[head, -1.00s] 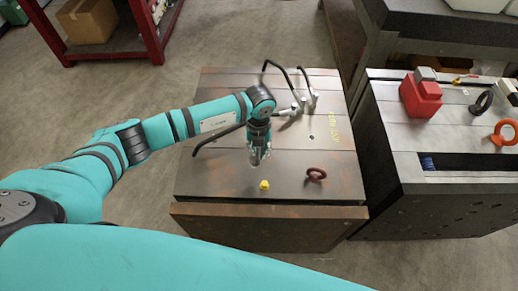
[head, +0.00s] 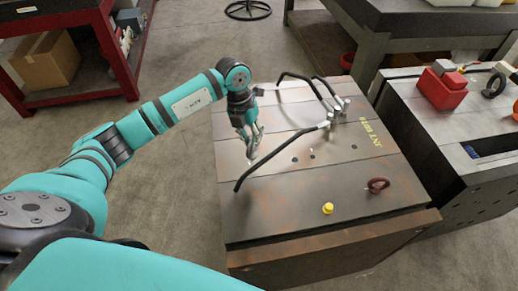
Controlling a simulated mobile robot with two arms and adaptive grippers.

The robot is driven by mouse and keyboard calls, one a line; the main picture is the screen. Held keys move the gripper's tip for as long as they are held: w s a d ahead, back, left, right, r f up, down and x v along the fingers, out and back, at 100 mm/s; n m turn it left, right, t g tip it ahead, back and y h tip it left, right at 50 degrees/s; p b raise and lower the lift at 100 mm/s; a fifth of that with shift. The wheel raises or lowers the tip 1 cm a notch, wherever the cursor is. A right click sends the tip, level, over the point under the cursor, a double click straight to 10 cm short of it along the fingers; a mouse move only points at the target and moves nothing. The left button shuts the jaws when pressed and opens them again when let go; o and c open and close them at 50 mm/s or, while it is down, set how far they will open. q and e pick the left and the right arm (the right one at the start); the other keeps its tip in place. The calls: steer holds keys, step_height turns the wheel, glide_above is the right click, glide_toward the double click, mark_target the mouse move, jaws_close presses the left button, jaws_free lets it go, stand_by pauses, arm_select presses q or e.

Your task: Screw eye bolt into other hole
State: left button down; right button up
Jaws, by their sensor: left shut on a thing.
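The mould base (head: 290,222) is a brown-grey steel block with a flat top in the middle of the head view. A dark red eye bolt (head: 378,185) stands at its near right part. Small dark holes (head: 295,160) show in the top. My left gripper (head: 252,152) points down over the left part of the top, apart from the red eye bolt. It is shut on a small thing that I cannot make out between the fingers. My right gripper is not in view.
Black bent rods (head: 285,150) on metal fittings stick up beside my left gripper. A yellow plug (head: 328,208) sits near the front edge. A second block (head: 430,135) at the right carries a red box (head: 441,90). A red shelf (head: 70,110) stands at the back left.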

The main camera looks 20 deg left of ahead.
mark_target(253, 152)
arm_select(q)
steer(key=shift+a, duration=0.15)
steer(key=shift+w+d+f+b, duration=0.1)
steer(key=shift+d+f+b, duration=0.2)
steer(key=shift+b, duration=0.1)
steer(key=shift+f+b, duration=0.45)
steer(key=shift+f, duration=0.25)
step_height(253, 152, down, 3)
steer(key=shift+a+r+b, duration=0.1)
steer(key=shift+a+b, duration=0.05)
steer(key=shift+b, duration=0.85)
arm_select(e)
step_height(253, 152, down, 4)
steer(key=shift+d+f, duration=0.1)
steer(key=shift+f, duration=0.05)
arm_select(q)
steer(key=shift+f, duration=0.25)
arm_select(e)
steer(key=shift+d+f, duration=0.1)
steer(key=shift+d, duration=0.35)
